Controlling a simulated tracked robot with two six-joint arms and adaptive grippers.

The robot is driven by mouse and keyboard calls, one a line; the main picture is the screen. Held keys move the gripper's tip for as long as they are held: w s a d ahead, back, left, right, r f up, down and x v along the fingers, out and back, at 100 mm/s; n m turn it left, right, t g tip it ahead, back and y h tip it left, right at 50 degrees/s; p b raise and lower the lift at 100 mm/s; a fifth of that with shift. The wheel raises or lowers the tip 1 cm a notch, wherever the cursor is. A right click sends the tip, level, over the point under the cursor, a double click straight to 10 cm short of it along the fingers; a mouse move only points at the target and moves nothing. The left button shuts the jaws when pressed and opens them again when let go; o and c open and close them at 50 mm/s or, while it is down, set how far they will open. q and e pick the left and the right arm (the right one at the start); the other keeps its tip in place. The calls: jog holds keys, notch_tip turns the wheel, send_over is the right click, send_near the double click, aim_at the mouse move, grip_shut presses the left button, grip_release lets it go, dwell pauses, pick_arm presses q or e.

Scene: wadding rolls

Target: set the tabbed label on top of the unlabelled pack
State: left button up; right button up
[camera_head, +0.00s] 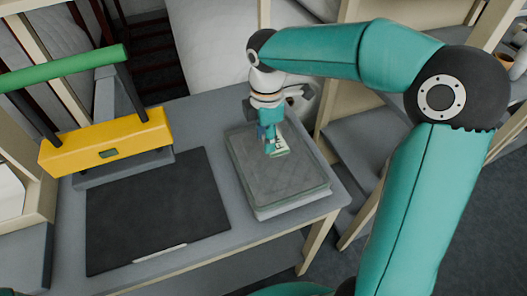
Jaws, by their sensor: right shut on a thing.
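The pack (265,180) is a grey-topped, flat block with pale layers showing at its front edge, lying at the right end of the table. My right gripper (269,148) points down over the back part of the pack's top. It is shut on the tabbed label (281,147), a small pale piece with green markings. The fingers hide part of the label. The label is over or on the pack's top; I cannot tell whether it touches. My left gripper is not in view.
A black mat (155,215) lies on the grey table (265,228) left of the pack. A yellow press-like device (105,142) with a green bar (65,68) stands behind the mat. A pale wooden frame is right of the table.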

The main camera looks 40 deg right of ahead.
aim_at(266, 158)
jog(key=shift+f, duration=2.6)
jog(key=shift+f, duration=0.1)
jog(key=o, duration=0.7)
jog(key=shift+o, duration=0.2)
notch_tip(266, 158, up, 12)
jog(key=shift+r+p, duration=0.15)
jog(key=shift+p, duration=0.15)
